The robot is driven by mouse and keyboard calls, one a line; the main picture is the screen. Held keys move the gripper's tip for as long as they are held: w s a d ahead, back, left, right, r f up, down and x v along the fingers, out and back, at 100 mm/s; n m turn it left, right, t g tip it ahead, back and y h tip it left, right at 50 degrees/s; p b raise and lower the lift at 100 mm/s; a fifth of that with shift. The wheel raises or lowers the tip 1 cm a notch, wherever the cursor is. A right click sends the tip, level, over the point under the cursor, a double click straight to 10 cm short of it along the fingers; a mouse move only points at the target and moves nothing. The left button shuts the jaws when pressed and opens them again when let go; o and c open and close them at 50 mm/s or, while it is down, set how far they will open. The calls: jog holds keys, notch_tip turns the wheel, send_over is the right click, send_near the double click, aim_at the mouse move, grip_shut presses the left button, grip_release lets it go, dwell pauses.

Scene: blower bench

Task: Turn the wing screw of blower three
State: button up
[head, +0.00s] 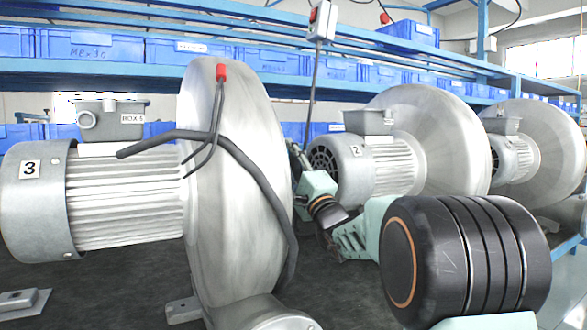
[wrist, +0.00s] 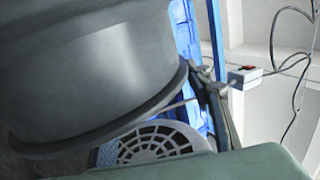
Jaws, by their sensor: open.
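Blower three has a ribbed motor (head: 125,195) with a "3" plate and a large grey round housing (head: 225,240), at the left of the head view. I cannot make out its wing screw in either view. My gripper (head: 298,157) is small and partly hidden beside the right edge of that housing. It is open, and I see nothing held in it. The wrist view shows a dark grey rounded body (wrist: 90,70) filling the upper left, close to the camera. Dark, narrow gripper parts (wrist: 216,100) show right of it.
Blower two (head: 375,165) and another blower (head: 535,155) stand to the right. Its slotted fan cover (wrist: 155,143) seems to show in the wrist view. A loose black cable (head: 255,170) crosses blower three's housing. A switch box (head: 322,20) hangs above. Blue bins (head: 100,45) line the shelf behind.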

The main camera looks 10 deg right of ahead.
jog(key=v, duration=1.1)
jog(key=shift+s, duration=0.3)
jog(key=shift+d+f, duration=0.1)
jog(key=shift+f, duration=0.05)
